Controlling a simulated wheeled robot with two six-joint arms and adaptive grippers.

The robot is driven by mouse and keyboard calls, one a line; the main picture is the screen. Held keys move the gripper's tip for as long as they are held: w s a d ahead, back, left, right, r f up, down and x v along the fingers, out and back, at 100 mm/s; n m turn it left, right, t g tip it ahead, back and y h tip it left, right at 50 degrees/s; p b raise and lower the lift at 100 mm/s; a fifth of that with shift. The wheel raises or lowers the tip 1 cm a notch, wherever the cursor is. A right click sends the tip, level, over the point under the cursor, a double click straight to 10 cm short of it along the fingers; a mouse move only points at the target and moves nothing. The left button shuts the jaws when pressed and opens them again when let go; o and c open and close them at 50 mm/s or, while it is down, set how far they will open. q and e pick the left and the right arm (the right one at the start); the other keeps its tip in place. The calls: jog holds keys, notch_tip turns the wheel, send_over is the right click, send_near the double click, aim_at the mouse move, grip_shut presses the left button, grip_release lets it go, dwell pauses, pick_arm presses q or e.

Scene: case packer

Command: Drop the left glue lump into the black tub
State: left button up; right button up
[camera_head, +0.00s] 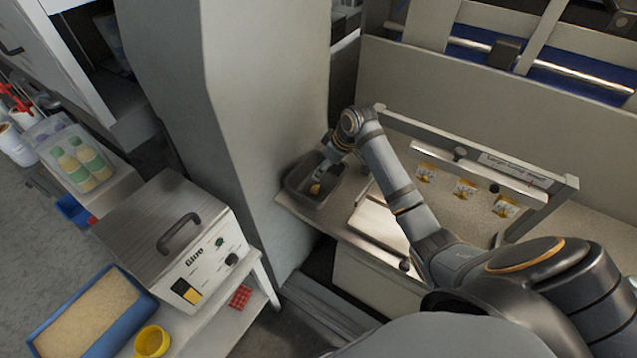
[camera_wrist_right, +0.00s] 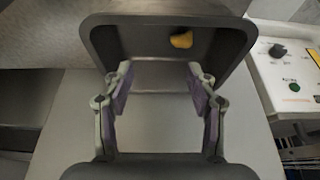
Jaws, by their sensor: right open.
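The black tub (camera_head: 298,190) stands on the bench beside the grey column. A yellow-orange glue lump (camera_head: 315,188) shows inside the tub's outline in the head view. In the right wrist view the lump (camera_wrist_right: 181,40) shows against the dark inside of the tub (camera_wrist_right: 105,45); whether it touches the floor or wall is hard to tell. My right gripper (camera_head: 326,166) is at the tub. In the wrist view its two fingers (camera_wrist_right: 160,84) are spread wide with nothing between them. My left gripper is out of view.
A metal guard frame (camera_head: 460,160) with several yellow-and-white packets (camera_head: 465,187) stands to the right of the tub. A glue machine (camera_head: 175,235) stands at left. A blue tray of granules (camera_head: 88,315) and a yellow cup (camera_head: 152,341) are in front of it.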

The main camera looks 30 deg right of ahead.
jog(key=v, duration=1.1)
jog(key=shift+s+r, duration=0.15)
jog(key=shift+r, duration=0.2)
jog(key=shift+d, duration=0.1)
